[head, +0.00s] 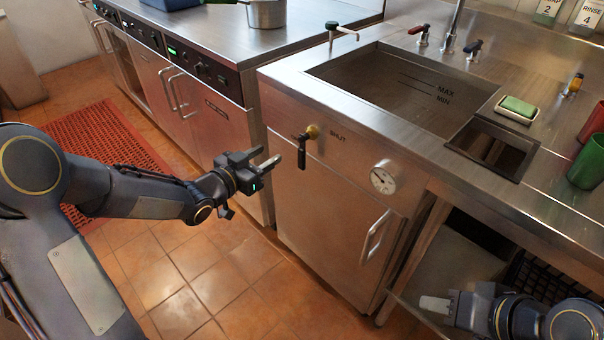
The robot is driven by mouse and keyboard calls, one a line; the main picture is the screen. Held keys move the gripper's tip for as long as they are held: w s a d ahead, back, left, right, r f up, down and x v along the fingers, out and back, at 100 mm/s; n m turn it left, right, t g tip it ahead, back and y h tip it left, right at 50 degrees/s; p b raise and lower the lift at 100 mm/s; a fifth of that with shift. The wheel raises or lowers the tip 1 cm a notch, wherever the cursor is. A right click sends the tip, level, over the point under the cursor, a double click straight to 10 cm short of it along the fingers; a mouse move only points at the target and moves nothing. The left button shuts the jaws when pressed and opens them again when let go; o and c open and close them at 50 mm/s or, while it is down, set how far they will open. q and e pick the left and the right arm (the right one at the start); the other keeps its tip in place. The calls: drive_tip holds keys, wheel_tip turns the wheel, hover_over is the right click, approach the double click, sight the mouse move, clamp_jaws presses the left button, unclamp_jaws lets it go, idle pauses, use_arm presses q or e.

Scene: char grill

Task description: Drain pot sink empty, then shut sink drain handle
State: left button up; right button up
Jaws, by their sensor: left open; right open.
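The pot sink (345,72) is a steel basin set in the counter, with MAX and MIN lines on its inner wall. A dull brownish surface shows inside it; I cannot tell whether that is water or the basin floor. The drain handle (302,155) is a black lever on a brass fitting on the cabinet front. It hangs almost straight down, left of and below the word SHUT. My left gripper (268,160) is open and empty, just left of the handle and apart from it. My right gripper (437,304) is open at the lower right, by the under-counter shelf.
A round dial (383,179) and a vertical door handle (374,236) are on the sink cabinet. A green sponge (518,106) lies in a dish beside a small square opening (496,152). Left of the sink is a cooking counter with a pot (266,13).

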sight(300, 156)
use_arm(q)
drive_tip(key=w+d+f+h, duration=0.1)
drive_tip(key=w+d, duration=0.1)
drive_tip(key=d, duration=0.1)
drive_tip(key=w+d+f+m+h+b, duration=0.1)
drive_tip(key=w+d, duration=0.1)
drive_tip(key=w+d+f+h, duration=0.1)
drive_tip(key=w+d, duration=0.1)
drive_tip(key=d, duration=0.1)
drive_tip(key=shift+d+f, duration=0.3)
drive_tip(key=shift+d, duration=0.05)
drive_tip(key=shift+c, duration=0.4)
clamp_jaws()
